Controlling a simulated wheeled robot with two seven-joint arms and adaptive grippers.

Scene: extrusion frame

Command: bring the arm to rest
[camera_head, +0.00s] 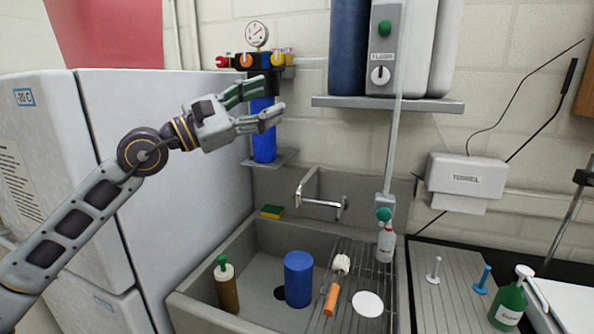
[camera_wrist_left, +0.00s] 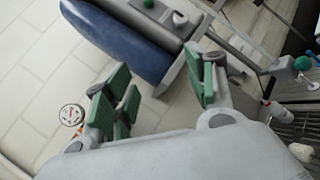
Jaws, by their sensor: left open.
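My left gripper (camera_head: 262,107) is raised in front of the wall, above the sink's left side, with its arm coming in from the left. Its fingers are spread apart and nothing is between them. In the head view it overlaps the blue filter cylinder (camera_head: 264,147); I cannot tell the gap between them. The left wrist view shows the green-padded fingers (camera_wrist_left: 160,95) wide apart and empty, with the wall behind them. My right gripper is in neither view.
The sink (camera_head: 240,248) holds a brown bottle (camera_head: 228,288), a blue cylinder (camera_head: 298,279), and a rack with a brush (camera_head: 336,285) and a white disc (camera_head: 367,304). A freezer (camera_head: 180,180) stands left. A shelf (camera_head: 388,104) with tanks juts out right of the gripper.

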